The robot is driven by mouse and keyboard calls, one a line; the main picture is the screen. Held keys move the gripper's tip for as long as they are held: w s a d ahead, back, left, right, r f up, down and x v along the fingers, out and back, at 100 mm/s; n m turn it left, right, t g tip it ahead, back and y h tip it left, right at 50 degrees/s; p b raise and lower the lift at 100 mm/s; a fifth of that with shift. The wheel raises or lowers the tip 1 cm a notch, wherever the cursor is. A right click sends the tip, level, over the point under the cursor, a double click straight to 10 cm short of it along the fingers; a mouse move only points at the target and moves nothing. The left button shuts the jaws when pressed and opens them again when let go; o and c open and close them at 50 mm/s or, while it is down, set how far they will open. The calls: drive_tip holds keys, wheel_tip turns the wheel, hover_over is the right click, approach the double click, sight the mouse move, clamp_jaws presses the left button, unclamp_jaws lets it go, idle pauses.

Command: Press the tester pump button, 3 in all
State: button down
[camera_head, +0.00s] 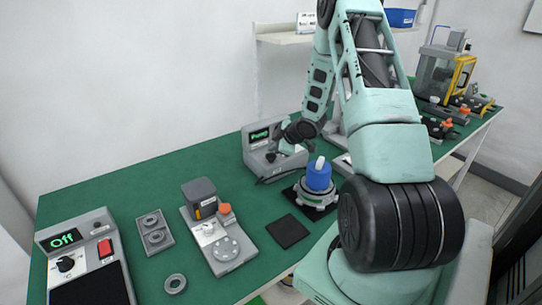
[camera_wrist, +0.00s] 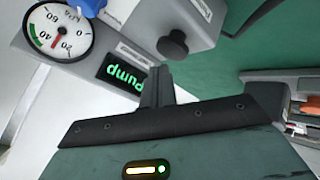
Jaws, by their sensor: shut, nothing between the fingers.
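The grey tester (camera_head: 258,158) stands at the back of the green table, and its small screen (camera_head: 259,134) is lit green. In the wrist view the screen (camera_wrist: 126,76) reads "Pump" upside down. The round gauge (camera_wrist: 60,32) beside it has a red needle that seems to lie between 20 and 40. A black knob (camera_wrist: 173,44) is on the grey housing. My gripper (camera_wrist: 157,78) is shut and empty, its fingertips right beside the screen at the tester's face. The pump button is not seen clearly; the fingers may cover it. I cannot tell whether they touch.
A blue-topped part (camera_head: 318,176) stands on a dark pad just right of the tester. An empty black pad (camera_head: 287,231), a grey fixture (camera_head: 222,243) and a box reading "Off" (camera_head: 105,249) lie front left. Green table at back left is clear.

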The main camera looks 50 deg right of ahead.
sight(273, 156)
drive_tip(key=shift+r+p, duration=2)
drive_tip(key=shift+r, duration=0.5)
drive_tip(key=shift+f, duration=0.1)
drive_tip(key=shift+w+a, duration=0.1)
idle(0.5)
